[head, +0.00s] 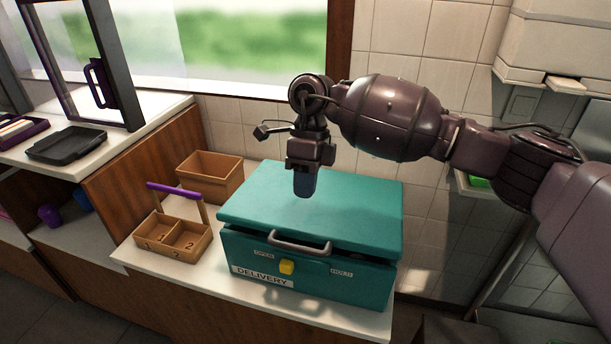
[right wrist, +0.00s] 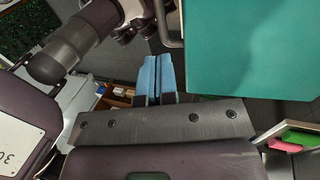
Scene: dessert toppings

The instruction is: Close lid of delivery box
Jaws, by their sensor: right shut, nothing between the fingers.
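The teal delivery box (head: 320,278) stands on the white counter, with a "DELIVERY" label and a yellow latch (head: 287,267) on its front. Its lid (head: 350,205) is down almost flat, with a dark gap along the front edge above the body. A grey handle (head: 300,243) is on the front. My right gripper (head: 305,186) points down over the rear middle of the lid, shut and empty; I cannot tell if it touches. In the right wrist view, its blue fingers (right wrist: 155,76) are together, left of the teal surface (right wrist: 250,50). My left gripper is not identifiable.
A wooden caddy (head: 172,240) with a purple handle and an open wooden box (head: 210,176) stand left of the delivery box. A tiled wall is behind. A dark tray (head: 66,144) lies on the higher left counter. The counter's front edge is close to the box.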

